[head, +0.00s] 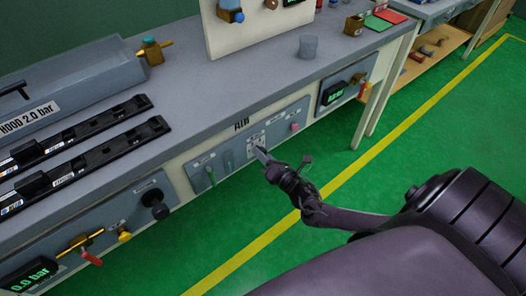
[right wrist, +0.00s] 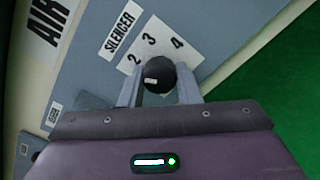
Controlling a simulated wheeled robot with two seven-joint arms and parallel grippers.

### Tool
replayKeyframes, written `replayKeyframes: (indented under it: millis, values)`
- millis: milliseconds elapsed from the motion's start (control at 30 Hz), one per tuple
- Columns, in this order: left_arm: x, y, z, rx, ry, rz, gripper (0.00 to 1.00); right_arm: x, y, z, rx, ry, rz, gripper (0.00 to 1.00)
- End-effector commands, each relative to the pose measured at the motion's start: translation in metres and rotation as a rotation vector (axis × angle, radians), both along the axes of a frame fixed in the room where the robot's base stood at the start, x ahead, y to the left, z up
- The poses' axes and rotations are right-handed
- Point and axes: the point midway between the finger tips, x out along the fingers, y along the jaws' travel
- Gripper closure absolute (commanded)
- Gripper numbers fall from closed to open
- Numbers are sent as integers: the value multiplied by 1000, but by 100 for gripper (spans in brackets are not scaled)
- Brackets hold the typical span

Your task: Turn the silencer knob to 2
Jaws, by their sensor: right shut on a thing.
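The silencer knob (right wrist: 157,72) is a round black knob with a small white mark on its face. I cannot tell which number the mark points to. In the head view my right gripper (head: 262,154) reaches the panel under the AIR label and hides the knob. My left gripper is not in view.
A black knob (head: 157,206) sticks out further left. The grey bench top (head: 235,90) overhangs above. The green floor (head: 420,150) in front is clear.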

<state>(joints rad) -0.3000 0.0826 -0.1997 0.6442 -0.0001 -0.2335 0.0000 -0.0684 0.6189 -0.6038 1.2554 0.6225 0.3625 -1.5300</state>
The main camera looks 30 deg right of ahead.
Motion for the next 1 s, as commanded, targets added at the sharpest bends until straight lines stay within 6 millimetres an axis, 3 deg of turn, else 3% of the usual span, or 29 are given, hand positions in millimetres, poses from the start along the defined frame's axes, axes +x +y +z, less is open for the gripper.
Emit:
replayKeyframes:
  millis: [567, 600, 733, 1000]
  values:
    - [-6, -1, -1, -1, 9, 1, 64, -1, 1, -2, -29, 2, 2, 93]
    - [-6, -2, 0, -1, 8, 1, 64, -1, 1, -2, -29, 2, 2, 65]
    - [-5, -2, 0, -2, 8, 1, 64, -1, 0, -1, -29, 1, 1, 48]
    - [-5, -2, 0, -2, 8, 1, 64, -1, 0, -1, -29, -1, 0, 48]
